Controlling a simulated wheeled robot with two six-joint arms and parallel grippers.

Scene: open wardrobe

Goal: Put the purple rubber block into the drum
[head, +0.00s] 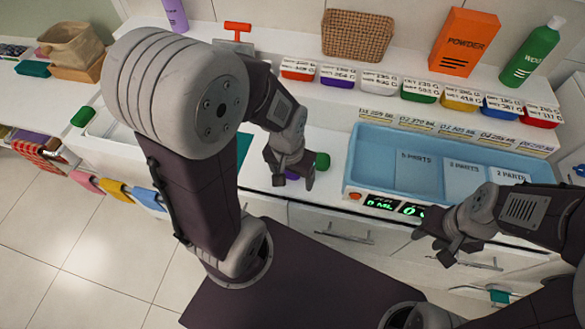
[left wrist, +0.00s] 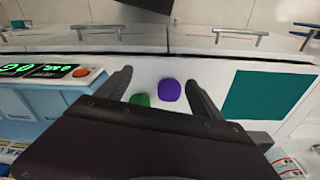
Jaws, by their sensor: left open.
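The purple block (left wrist: 170,90) lies on the white counter in the left wrist view, between the two fingers of my left gripper (left wrist: 160,78). A green block (left wrist: 140,99) lies beside it. In the head view my left gripper (head: 294,180) is over the counter, open and pointing down; it mostly hides the purple block. The green block (head: 322,160) shows just to its right. My right gripper (head: 434,248) is in front of the counter's drawers; whether it is open is unclear. I cannot make out a drum in either view.
A blue sectioned tray (head: 366,168) stands right of my left gripper, with a display and red button on its front. A teal mat (left wrist: 268,95) lies near the blocks. Several labelled coloured bins line the shelf behind, with a basket (head: 357,36), powder box (head: 464,42) and green bottle (head: 530,56).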

